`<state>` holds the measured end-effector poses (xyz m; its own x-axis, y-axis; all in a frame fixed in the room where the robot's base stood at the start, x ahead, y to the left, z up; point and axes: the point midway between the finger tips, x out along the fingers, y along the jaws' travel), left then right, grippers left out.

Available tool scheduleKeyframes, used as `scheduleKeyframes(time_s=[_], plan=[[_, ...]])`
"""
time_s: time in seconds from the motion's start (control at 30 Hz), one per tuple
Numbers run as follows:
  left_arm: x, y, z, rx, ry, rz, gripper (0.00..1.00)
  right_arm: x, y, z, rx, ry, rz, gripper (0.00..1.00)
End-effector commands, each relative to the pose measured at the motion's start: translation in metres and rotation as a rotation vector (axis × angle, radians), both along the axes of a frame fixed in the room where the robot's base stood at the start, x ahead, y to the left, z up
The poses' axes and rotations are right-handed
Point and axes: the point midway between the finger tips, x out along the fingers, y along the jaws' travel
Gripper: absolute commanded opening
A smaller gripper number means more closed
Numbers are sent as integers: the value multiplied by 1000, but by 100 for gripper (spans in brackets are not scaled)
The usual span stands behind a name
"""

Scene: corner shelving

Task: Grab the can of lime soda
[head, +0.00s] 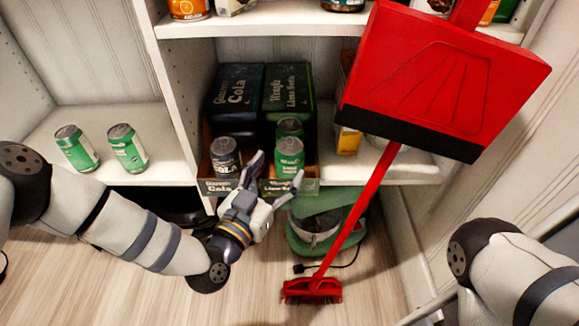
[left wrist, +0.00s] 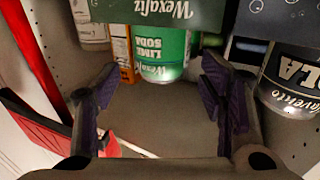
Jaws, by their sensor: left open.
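A green lime soda can (head: 289,160) stands at the front of the lime soda box (head: 272,187) on the low shelf, with another green can (head: 290,127) behind it. In the left wrist view the lime soda can (left wrist: 160,55) lies ahead, in line with the gap between my fingers. My left gripper (head: 278,172) is open and empty, just in front of the box; its fingers (left wrist: 158,88) frame the can without visibly touching it. My right arm shows at the lower right, but its gripper is out of view.
A dark cola can (head: 225,157) stands left of the lime can and shows in the wrist view (left wrist: 290,82). Two green cans (head: 127,148) stand on the left shelf. A red dustpan (head: 445,75) and its long handle block the right side. A green appliance (head: 325,220) sits below.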

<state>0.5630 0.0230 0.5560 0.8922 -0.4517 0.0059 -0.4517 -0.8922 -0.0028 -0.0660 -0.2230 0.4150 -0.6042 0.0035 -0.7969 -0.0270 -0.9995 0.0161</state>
Motion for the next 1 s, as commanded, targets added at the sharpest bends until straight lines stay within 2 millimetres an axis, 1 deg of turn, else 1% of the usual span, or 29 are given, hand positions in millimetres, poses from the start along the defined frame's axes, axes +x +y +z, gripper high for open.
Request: scheduleKeyframes(time_s=[0.13,0.33,0.43,0.63,0.67,0.7,0.77,0.8,0.87,0.9,1.0], plan=[[17,-8,-1,0,2,0,64,-2,0,-6,0,7,0,40],[51,-23,2,-1,5,-1,64,-5,1,-16,2,21,1,40],[58,-27,3,0,7,-1,64,-6,1,-17,2,24,2,40],[59,-27,4,0,7,-2,64,-6,1,-16,2,23,2,40],[59,-27,4,0,7,-2,58,-6,1,-16,2,23,2,40],[59,-27,4,0,7,-2,48,-6,1,-16,2,23,2,40],[58,-27,4,0,7,-2,35,-6,1,-16,2,23,1,40],[58,-27,4,0,7,-2,26,-6,1,-16,2,23,2,40],[58,-27,4,0,7,-2,12,-6,1,-16,2,23,2,40],[59,-27,5,-1,4,-1,11,-6,1,-16,2,23,1,40],[59,-27,5,-1,4,-1,11,-6,1,-16,2,23,1,40]])
